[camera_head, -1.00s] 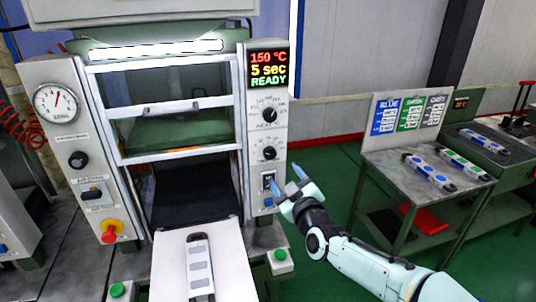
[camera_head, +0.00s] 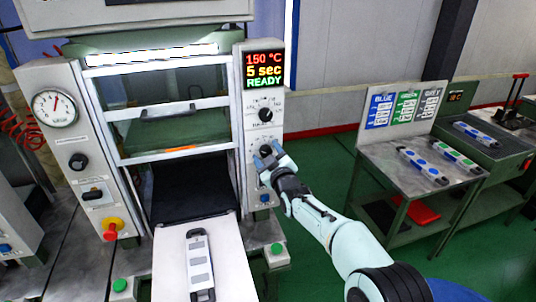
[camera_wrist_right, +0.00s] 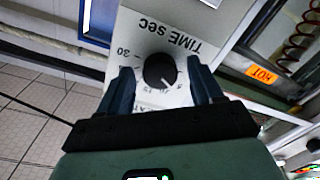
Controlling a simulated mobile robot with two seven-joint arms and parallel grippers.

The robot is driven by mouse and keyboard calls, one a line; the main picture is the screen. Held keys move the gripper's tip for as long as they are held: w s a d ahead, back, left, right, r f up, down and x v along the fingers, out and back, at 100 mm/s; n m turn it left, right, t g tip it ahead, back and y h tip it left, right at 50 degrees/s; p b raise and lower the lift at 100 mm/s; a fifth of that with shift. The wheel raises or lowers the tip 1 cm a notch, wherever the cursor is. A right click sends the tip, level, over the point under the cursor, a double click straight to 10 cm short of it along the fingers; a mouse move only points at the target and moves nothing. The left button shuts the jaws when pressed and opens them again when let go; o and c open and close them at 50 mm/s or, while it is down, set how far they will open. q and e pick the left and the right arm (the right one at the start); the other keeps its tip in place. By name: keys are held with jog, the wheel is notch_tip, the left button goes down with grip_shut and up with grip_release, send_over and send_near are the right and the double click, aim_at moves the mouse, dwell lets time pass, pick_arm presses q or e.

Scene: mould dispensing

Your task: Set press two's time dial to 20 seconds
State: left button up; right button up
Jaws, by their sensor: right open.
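The time dial, a black round knob (camera_wrist_right: 159,70) on a pale panel marked "TIME sec", shows upside down in the right wrist view. Its pale pointer mark points to the lower right there; a 30 is printed on the other side. My right gripper (camera_wrist_right: 164,88) is open, with one dark finger on each side of the knob; contact cannot be told. In the head view the right gripper (camera_head: 268,154) is at the lower knob on the press's right column and partly covers it. The press display (camera_head: 264,70) reads 150 °C, 5 sec, READY. My left gripper is out of view.
Another black knob (camera_head: 266,115) sits just above on the same column. A blue button (camera_head: 265,198) lies below. A white tray (camera_head: 172,270) with a grey mould strip extends from the press. A side table (camera_head: 385,160) with coloured strips stands at the right.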

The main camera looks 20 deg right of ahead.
jog(key=c, duration=1.1)
jog(key=shift+o, duration=0.2)
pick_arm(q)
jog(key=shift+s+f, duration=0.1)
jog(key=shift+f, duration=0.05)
pick_arm(e)
jog(key=m+b, duration=0.2)
jog(key=m, duration=0.1)
jog(key=shift+f, duration=0.15)
jog(key=m+b, duration=0.2)
jog(key=m, duration=0.2)
jog(key=shift+m+b, duration=0.35)
jog(key=shift+m, duration=0.05)
jog(key=m+b, duration=0.1)
jog(key=m, duration=0.3)
jog(key=shift+m+b, duration=0.3)
jog(key=shift+m, duration=0.1)
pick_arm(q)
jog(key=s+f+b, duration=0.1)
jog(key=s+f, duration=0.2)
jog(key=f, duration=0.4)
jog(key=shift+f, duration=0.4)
pick_arm(e)
jog(key=m, duration=0.5)
jog(key=shift+m+h, duration=0.3)
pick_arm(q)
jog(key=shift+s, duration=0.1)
